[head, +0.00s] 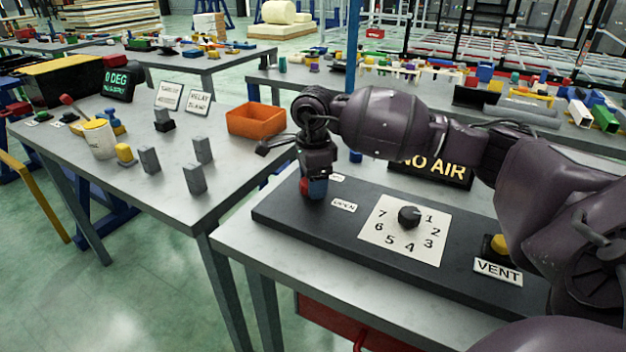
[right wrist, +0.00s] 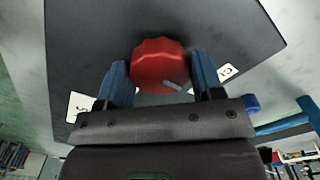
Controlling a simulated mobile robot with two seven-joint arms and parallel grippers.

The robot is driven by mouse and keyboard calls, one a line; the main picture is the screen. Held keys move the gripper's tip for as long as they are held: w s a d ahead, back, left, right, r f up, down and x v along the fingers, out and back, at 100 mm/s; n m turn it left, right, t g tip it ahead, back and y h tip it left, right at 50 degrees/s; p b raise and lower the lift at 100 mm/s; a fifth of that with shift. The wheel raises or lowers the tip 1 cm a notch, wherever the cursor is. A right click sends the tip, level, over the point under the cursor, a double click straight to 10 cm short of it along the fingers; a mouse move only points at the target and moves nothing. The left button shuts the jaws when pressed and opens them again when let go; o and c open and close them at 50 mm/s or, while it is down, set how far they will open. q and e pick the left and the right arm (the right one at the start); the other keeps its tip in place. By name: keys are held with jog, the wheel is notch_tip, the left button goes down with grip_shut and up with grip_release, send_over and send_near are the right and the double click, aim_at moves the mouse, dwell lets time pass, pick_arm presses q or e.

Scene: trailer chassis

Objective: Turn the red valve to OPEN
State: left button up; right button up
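The red valve (right wrist: 160,66) is a round, ridged knob on a dark panel, with a pale pointer mark pointing toward the lower right in the right wrist view. My right gripper (right wrist: 161,72) is around it, one blue finger against each side, with no clear gap. In the head view my right gripper (head: 314,188) comes down on the valve at the panel's left end and hides most of it. An OPEN label (head: 344,206) lies just right of the valve; another small label behind it is partly hidden. My left gripper is not in view.
The dark panel (head: 290,222) also bears a black dial (head: 409,215) on a numbered plate, and a yellow button (head: 499,244) by a VENT label. A NO AIR display (head: 436,167) stands behind. An orange bin (head: 256,121) and grey blocks are on the left table.

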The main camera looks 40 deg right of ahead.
jog(key=c, duration=0.4)
jog(key=shift+c, duration=0.2)
